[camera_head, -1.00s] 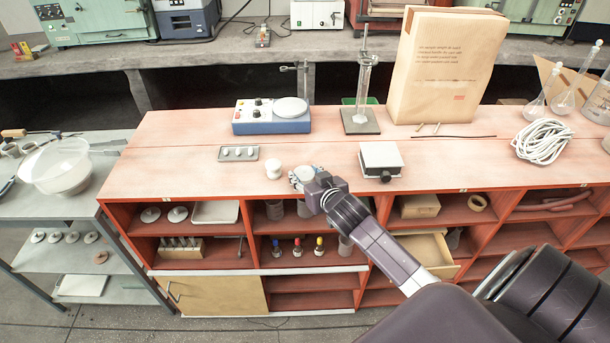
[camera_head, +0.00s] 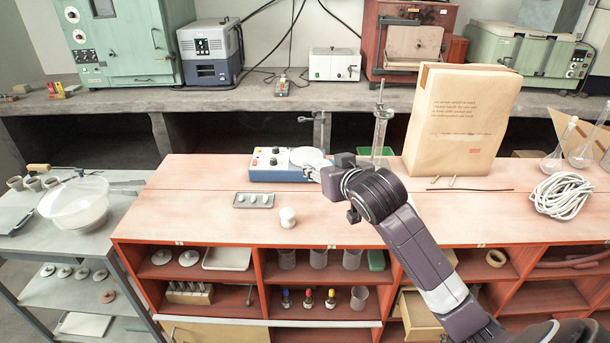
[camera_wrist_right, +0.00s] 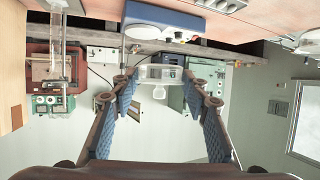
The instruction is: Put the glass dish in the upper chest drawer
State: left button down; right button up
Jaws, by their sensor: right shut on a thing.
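The glass dish (camera_wrist_right: 160,73) is a clear, shallow round piece between the blue-padded fingers of my right gripper (camera_head: 318,173) in the right wrist view. My right gripper is shut on it and holds it up above the red bench top, in front of the blue-and-white instrument. In the head view the dish is mostly hidden by the gripper and hard to make out. A pale wooden drawer (camera_head: 424,318) stands pulled out under the bench top, to the right of and below the gripper, partly covered by my right arm. My left gripper is not in view.
On the bench top (camera_head: 190,220) are a small white jar (camera_head: 288,217), a grey tray (camera_head: 253,200), the blue-and-white instrument (camera_head: 277,165), a paper bag (camera_head: 460,120) and coiled white rope (camera_head: 561,195). Open red compartments lie below. A grey cart (camera_head: 25,240) stands left.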

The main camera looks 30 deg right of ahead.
jog(key=shift+r, duration=0.4)
jog(key=s+a+f+n+y, duration=0.7)
jog(key=s+a+f+y, duration=0.15)
jog(key=a, duration=0.25)
jog(key=s+a+r+n+g+y, duration=0.3)
jog(key=s+a+n+g+y, duration=0.2)
jog(key=s+a, duration=0.3)
jog(key=s+n, duration=0.1)
jog(key=s, duration=0.2)
jog(key=shift+r, duration=0.2)
jog(key=shift+f+g, duration=0.1)
jog(key=shift+g, duration=0.2)
